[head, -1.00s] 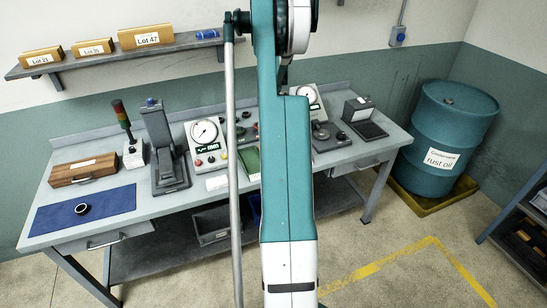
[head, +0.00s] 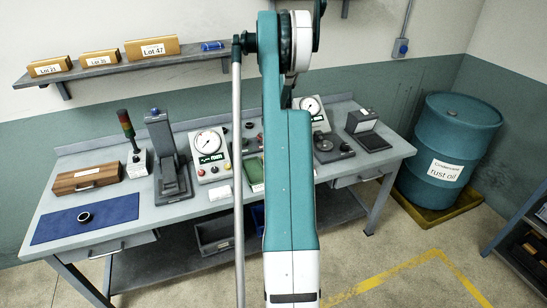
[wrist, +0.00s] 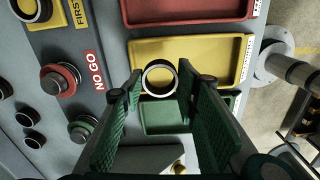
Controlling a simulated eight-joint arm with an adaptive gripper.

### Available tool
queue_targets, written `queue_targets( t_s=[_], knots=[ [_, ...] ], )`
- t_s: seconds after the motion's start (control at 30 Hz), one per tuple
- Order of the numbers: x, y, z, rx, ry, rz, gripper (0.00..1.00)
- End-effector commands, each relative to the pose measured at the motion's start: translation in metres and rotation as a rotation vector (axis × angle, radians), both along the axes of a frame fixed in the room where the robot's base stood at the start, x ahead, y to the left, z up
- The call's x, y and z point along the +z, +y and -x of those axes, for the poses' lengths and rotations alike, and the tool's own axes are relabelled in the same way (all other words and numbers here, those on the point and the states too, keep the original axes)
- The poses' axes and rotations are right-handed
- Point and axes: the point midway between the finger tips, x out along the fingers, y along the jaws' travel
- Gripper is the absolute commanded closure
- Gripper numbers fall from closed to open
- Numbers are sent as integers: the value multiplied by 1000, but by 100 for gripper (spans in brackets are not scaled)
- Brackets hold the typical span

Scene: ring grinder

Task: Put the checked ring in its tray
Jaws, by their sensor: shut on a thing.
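The ring sits between the fingertips, in front of the near edge of the yellow tray (wrist: 222,80) and the far part of the green tray (wrist: 172,129). Its height above them cannot be told. A red tray (wrist: 190,20) lies beyond the yellow one. In the head view my arm hides the gripper and the held ring; part of the green tray (head: 252,172) shows left of it.
Red (wrist: 60,79) and green (wrist: 84,128) knobbed gauges stand left of the trays, by a NO GO label (wrist: 96,70). Another ring (head: 84,217) lies on the blue mat (head: 120,209). A dial gauge (head: 209,145) stands on the bench.

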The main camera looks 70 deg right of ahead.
Motion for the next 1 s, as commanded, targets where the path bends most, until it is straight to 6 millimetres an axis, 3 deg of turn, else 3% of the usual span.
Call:
queue_targets(
  t_s=[0.13, 0.57, 1.0],
  knots=[
    [-12, 0, 0, 0, 0, 0, 85],
    [-16, 0, 0, 0, 0, 0, 85],
    [-51, 0, 0, 0, 0, 0, 85]
  ],
)
